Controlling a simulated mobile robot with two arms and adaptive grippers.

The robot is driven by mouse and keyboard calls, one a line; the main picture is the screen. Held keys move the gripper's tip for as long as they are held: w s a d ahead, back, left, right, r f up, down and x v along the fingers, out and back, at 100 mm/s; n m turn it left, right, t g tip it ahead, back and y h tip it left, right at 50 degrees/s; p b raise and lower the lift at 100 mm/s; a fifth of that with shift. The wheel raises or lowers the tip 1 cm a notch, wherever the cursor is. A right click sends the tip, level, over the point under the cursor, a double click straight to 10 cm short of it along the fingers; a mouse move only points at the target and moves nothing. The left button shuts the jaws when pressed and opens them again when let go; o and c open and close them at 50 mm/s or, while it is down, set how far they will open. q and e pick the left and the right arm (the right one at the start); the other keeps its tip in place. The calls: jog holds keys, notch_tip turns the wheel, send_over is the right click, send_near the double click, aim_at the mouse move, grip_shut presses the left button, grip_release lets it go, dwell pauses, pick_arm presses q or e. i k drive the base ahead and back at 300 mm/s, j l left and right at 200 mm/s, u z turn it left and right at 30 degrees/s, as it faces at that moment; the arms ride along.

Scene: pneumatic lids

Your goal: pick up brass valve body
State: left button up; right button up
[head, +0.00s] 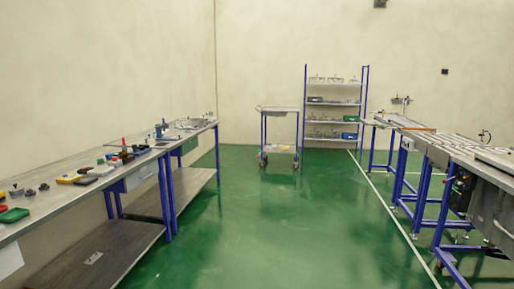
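I cannot make out a brass valve body for certain in the head view. Small metal parts lie on the long workbench (60,196) at the left, among coloured items, but they are too small to tell apart. Several small grey parts also stand on the shelves of the blue rack at the back. Neither of my grippers shows in the head view.
A trolley (280,110) and a blue shelf rack (335,118) stand by the back wall. A conveyor-like bench (425,138) on blue legs runs along the right. The green floor (275,220) between the benches is clear, with a white line at the right.

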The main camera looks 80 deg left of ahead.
aim_at(123, 153)
jog(key=u, duration=3.7)
jog(key=i+l+z, duration=0.35)
jog(key=i, duration=0.5)
jog(key=i+z, duration=0.3)
jog(key=i, duration=2.45)
jog(key=i+l+u, duration=0.1)
jog(key=i+u, duration=0.3)
jog(key=i, duration=0.2)
jog(key=i+l+u, duration=0.35)
jog(key=i, duration=0.2)
jog(key=i+l+u, duration=0.4)
jog(key=i+l, duration=0.05)
jog(key=i, duration=0.1)
